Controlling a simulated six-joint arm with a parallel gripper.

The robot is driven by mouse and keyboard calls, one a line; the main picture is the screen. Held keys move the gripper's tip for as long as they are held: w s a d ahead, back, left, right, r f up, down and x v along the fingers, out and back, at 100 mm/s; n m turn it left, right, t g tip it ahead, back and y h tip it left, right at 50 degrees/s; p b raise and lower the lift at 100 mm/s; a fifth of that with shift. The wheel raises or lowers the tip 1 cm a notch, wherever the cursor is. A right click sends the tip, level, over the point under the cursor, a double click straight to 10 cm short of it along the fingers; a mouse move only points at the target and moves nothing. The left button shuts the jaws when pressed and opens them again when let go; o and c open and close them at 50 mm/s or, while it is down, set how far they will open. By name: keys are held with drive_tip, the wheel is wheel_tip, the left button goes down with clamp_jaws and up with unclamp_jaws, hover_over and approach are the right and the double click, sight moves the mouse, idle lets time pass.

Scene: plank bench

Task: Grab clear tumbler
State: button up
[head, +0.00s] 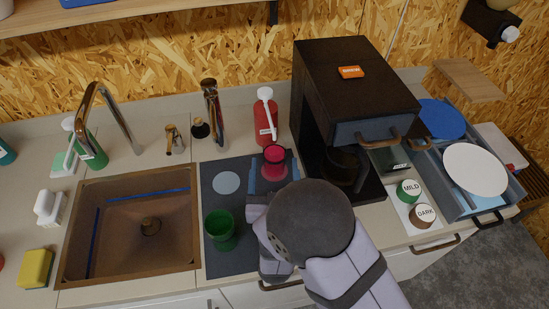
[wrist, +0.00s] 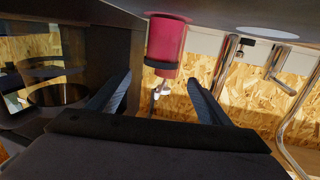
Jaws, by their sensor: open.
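A translucent pink-red tumbler (head: 274,158) stands at the back right of a dark mat, beside the coffee machine. A translucent green tumbler (head: 221,230) stands at the mat's front. I cannot make out a colourless tumbler. My gripper (head: 270,168) has its blue fingers spread toward the pink-red tumbler; the arm hides part of the mat. In the wrist view, which looks upside down, the pink-red tumbler (wrist: 167,42) shows between and beyond the open fingertips (wrist: 160,80), with gaps on both sides. Nothing is held.
The dark mat (head: 213,262) carries a pale round disc (head: 227,182). A black coffee machine (head: 335,90) stands close on the right. A red bottle with a white top (head: 265,122) stands behind. A copper-coloured sink (head: 130,245) lies left.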

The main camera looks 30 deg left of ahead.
sight(274, 139)
drive_tip(key=shift+p+x, duration=1.75)
drive_tip(key=shift+x, duration=1.55)
drive_tip(key=shift+r, duration=0.15)
drive_tip(key=shift+c, duration=0.2)
drive_tip(key=c, duration=1.4)
drive_tip(key=shift+r, duration=0.25)
drive_tip(key=shift+r+b, duration=1.35)
drive_tip(key=shift+r, duration=3.45)
